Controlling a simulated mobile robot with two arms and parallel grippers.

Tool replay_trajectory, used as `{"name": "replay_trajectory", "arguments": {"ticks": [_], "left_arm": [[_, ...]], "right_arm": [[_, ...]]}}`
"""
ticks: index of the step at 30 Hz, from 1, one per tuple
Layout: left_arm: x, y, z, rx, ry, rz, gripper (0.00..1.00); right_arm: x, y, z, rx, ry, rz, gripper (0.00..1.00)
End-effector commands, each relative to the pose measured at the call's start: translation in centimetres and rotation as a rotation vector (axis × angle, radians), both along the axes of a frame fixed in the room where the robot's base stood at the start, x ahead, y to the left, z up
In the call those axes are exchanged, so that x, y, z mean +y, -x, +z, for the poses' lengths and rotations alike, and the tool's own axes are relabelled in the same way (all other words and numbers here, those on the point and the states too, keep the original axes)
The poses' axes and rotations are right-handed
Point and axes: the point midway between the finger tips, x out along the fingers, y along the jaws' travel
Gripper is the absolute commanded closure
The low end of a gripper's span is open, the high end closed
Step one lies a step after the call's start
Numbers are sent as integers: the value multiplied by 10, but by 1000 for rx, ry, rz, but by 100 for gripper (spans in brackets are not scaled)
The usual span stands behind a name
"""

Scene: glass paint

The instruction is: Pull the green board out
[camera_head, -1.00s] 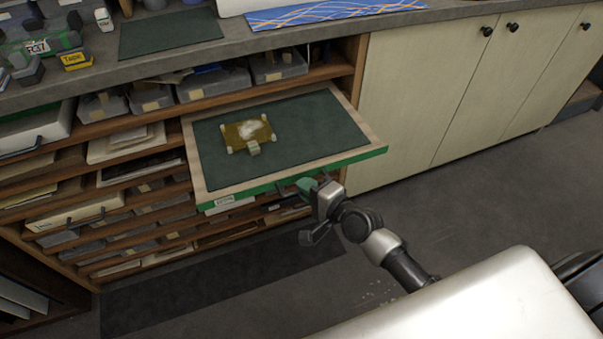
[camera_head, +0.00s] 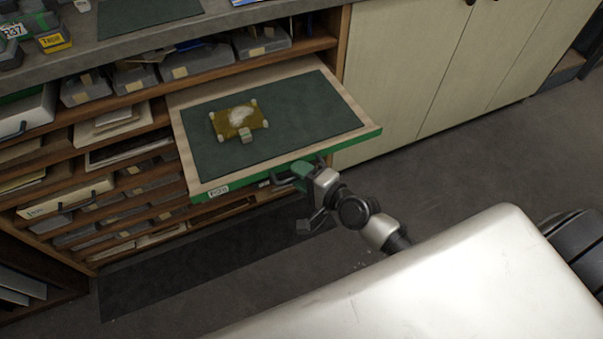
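The green board (camera_head: 349,147) is a wooden pull-out with a green front edge and a dark green mat (camera_head: 290,115) on top. It sticks well out of the wooden cabinet, roughly level. A dark handle (camera_head: 283,181) is on its front edge. My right gripper (camera_head: 303,198) is at this front edge by the handle, its two fingers spread wide apart. One finger is up at the handle and the other hangs free below. Whether the upper finger is hooked behind the handle cannot be told. My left gripper is not in view.
A small amber plate (camera_head: 233,124) with a whitish heap and small blocks at its corners lies on the mat. The cabinet shelves (camera_head: 120,183) hold papers and grey bins. Pale cupboards (camera_head: 440,70) stand to the right. The floor (camera_head: 420,170) in front of them is clear.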

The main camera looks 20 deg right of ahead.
Motion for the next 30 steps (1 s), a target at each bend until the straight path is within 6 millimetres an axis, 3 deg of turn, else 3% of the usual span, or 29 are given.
{"name": "replay_trajectory", "arguments": {"ticks": [11,24,30], "left_arm": [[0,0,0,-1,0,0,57],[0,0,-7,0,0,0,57],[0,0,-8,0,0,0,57]], "right_arm": [[-4,7,1,1,1,-1,63],[-37,79,14,1,4,2,63],[-44,95,19,1,0,0,63]]}}
